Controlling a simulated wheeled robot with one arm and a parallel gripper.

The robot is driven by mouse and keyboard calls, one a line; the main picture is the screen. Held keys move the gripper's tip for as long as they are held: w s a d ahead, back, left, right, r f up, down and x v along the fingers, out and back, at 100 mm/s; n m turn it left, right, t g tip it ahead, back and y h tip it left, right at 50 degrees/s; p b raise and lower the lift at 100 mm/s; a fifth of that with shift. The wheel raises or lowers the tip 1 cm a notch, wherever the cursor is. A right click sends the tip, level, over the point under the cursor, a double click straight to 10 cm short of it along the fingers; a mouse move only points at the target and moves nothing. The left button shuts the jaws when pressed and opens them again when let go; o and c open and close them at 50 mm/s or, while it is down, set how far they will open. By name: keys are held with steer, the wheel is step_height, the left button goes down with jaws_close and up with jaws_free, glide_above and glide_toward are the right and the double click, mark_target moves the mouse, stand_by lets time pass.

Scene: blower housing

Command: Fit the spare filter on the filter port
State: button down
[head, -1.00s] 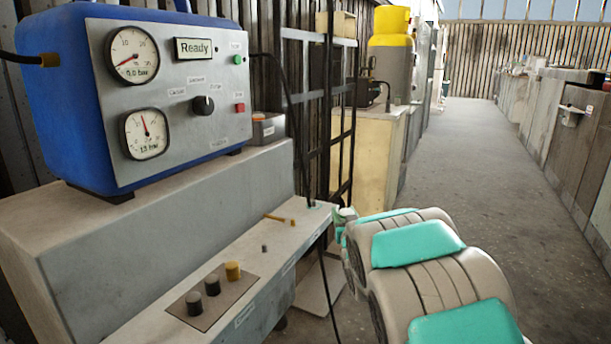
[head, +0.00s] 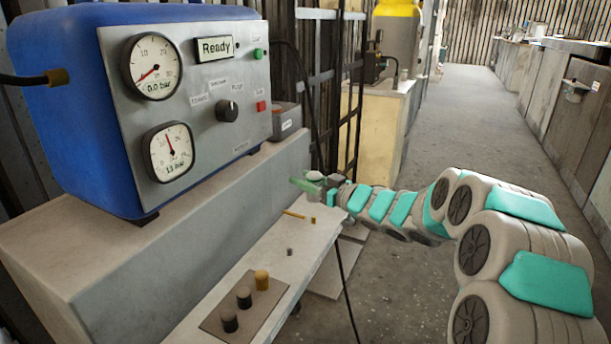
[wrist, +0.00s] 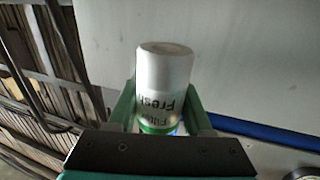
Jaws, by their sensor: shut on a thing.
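The spare filter (wrist: 165,85) is a white cylinder with a green band and the words "Filter" and "Fresh". In the wrist view it sits between the green fingers of my gripper (wrist: 162,106), which is shut on it. In the head view my gripper (head: 312,184) is small, above the far end of the ledge and right of the blue unit (head: 75,110). I cannot identify the filter port in either view.
A brass rod (head: 299,216), a small dark peg (head: 290,251) and a plate (head: 232,343) with three caps lie on the pale ledge. Floor at right is clear.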

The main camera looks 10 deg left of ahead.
steer(key=shift+f+b, duration=2.2)
steer(key=shift+f, duration=0.15)
steer(key=shift+r+p, duration=0.25)
steer(key=shift+p, duration=0.05)
steer(key=shift+f, duration=1.55)
steer(key=shift+c, duration=1.2)
jaws_free()
steer(key=shift+s, duration=0.1)
steer(key=shift+d, duration=0.15)
steer(key=shift+v, duration=3.8)
